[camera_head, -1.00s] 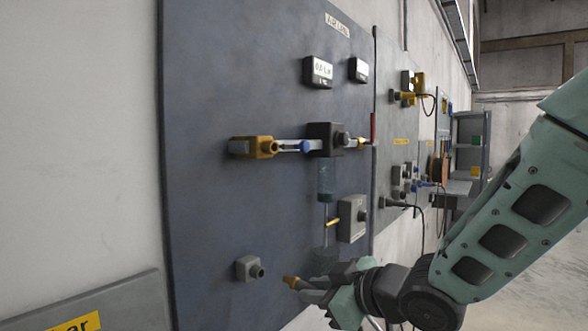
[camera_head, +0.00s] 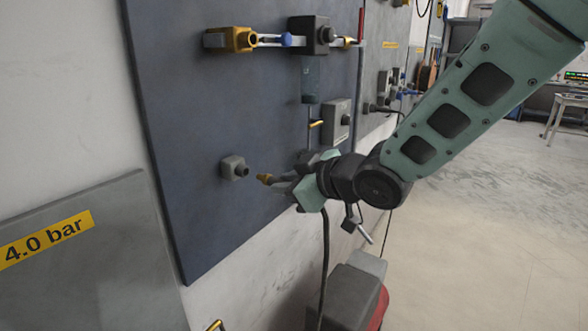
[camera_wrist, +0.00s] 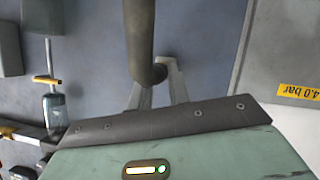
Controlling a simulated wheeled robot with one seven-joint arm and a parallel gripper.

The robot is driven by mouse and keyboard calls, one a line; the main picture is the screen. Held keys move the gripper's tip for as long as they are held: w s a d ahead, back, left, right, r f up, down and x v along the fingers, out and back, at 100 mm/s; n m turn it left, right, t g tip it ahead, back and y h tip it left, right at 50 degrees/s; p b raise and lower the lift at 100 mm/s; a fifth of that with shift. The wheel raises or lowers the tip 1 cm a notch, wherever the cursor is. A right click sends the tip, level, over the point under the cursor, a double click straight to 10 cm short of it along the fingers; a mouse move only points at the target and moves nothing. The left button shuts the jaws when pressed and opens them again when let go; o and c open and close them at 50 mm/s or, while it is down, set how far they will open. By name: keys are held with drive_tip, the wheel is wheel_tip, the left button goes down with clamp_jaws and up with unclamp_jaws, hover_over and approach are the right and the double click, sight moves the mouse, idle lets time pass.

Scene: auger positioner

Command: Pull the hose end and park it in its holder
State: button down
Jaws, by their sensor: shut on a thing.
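My gripper (camera_head: 284,183) is shut on the hose end (camera_head: 264,179), whose brass-coloured tip points left toward the panel. The dark hose (camera_head: 325,250) hangs down from my gripper. In the wrist view the hose (camera_wrist: 139,35) runs down to the fingers (camera_wrist: 160,75) and hides what lies behind it. A small grey block with a dark round socket (camera_head: 234,168), which looks like the holder, is fixed on the dark blue panel. The brass tip is just right of this socket in the head view and appears apart from it.
The blue panel (camera_head: 200,110) carries a yellow valve (camera_head: 232,40), a black regulator (camera_head: 308,35) and a grey box (camera_head: 336,121) above my gripper. A grey plate labelled "4.0 bar" (camera_head: 80,280) stands at the left. A grey and red machine (camera_head: 345,297) stands below. Open floor lies right.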

sight(266, 175)
drive_tip(key=shift+w+a+r+p, duration=0.15)
drive_tip(key=shift+w+a+p, duration=0.15)
drive_tip(key=shift+w+a, duration=0.45)
drive_tip(key=shift+a, duration=0.15)
drive_tip(key=shift+b, duration=0.3)
idle(1.1)
drive_tip(key=shift+w+a, duration=0.9)
drive_tip(key=shift+a, duration=0.3)
idle(0.5)
drive_tip(key=c, duration=1.2)
unclamp_jaws()
drive_tip(key=shift+c, duration=0.2)
drive_tip(key=p+v, duration=0.1)
drive_tip(key=v, duration=1.6)
drive_tip(key=shift+r, duration=0.2)
